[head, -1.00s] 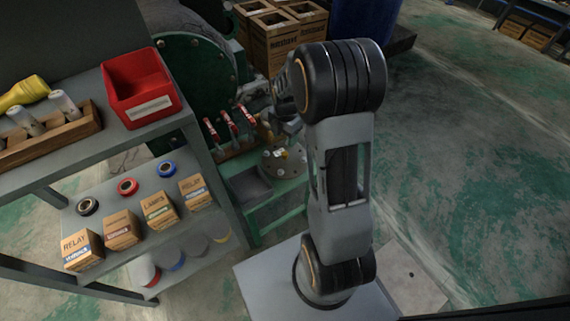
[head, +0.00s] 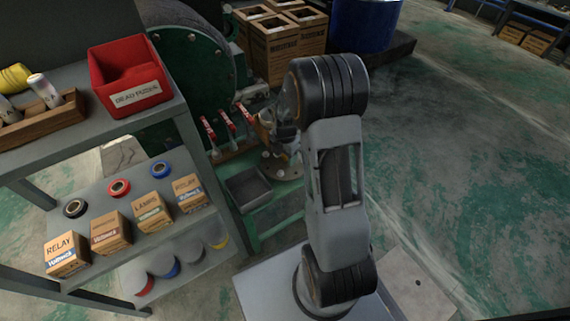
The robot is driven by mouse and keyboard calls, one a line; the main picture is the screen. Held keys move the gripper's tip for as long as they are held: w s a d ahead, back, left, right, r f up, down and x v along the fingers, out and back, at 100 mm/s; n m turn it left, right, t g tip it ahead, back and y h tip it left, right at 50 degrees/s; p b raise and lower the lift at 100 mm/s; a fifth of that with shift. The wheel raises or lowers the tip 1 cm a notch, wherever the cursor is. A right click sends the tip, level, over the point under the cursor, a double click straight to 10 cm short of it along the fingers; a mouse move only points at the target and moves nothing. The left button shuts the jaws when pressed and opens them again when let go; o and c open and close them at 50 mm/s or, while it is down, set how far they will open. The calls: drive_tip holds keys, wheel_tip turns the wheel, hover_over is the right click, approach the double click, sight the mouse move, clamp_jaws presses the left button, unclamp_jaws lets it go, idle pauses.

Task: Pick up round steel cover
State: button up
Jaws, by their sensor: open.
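The round steel cover (head: 288,174) is a flat grey-tan disc with bolt holes around its rim. It lies on the small green stand (head: 268,222) in the head view, left of my arm. My gripper (head: 281,151) is open and sits over the far part of the cover, hiding that part and its middle. I cannot tell whether the fingers touch anything on the cover.
Red-handled tools (head: 229,124) stand in a wooden rack left of the cover. A grey tray (head: 248,189) is nearer on the stand. The shelf (head: 180,100) with a red bin (head: 128,78) is at left; a green flanged tank (head: 195,70) stands behind.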

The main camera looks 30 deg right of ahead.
drive_tip(key=shift+c, duration=0.5)
clamp_jaws()
